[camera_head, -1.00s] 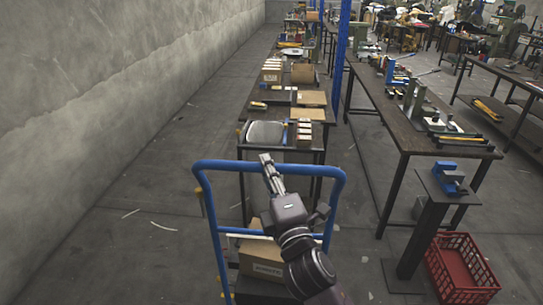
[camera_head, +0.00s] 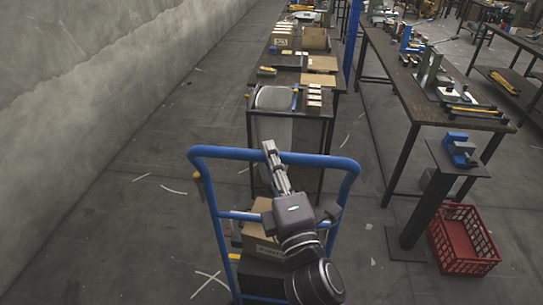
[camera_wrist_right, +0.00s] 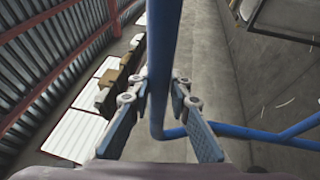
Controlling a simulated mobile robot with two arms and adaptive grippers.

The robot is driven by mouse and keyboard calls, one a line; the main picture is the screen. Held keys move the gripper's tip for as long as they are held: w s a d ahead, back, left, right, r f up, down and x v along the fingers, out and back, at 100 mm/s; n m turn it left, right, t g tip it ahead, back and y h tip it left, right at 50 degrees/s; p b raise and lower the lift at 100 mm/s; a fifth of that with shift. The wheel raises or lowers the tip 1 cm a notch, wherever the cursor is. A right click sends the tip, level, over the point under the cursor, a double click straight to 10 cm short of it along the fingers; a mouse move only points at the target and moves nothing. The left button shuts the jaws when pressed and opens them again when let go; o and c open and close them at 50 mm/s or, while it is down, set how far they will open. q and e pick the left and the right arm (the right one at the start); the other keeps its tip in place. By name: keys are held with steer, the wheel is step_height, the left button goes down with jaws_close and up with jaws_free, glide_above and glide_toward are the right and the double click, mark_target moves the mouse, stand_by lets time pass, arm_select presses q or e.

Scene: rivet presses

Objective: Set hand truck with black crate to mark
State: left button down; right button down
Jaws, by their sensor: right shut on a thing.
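The blue hand truck (camera_head: 348,195) stands in front of me, its frame upright and carrying a cardboard box (camera_head: 262,243) above a black crate (camera_head: 262,280), which is partly hidden by my arm. My right gripper (camera_head: 270,152) is at the middle of the truck's top bar. In the right wrist view, the fingers (camera_wrist_right: 158,98) of the gripper are closed around the blue bar (camera_wrist_right: 163,50). A white crossed mark (camera_head: 208,284) lies on the floor just left of the truck. My left gripper is not in view.
A table (camera_head: 290,112) with boxes stands just beyond the truck. On the right are a long workbench (camera_head: 400,105), a stand with a blue vise (camera_head: 460,150) and a red basket (camera_head: 465,240) on the floor.

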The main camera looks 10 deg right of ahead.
steer(key=c, duration=1.8)
jaws_free()
steer(key=shift+w, duration=0.1)
steer(key=shift+o, duration=0.2)
steer(key=v, duration=1.2)
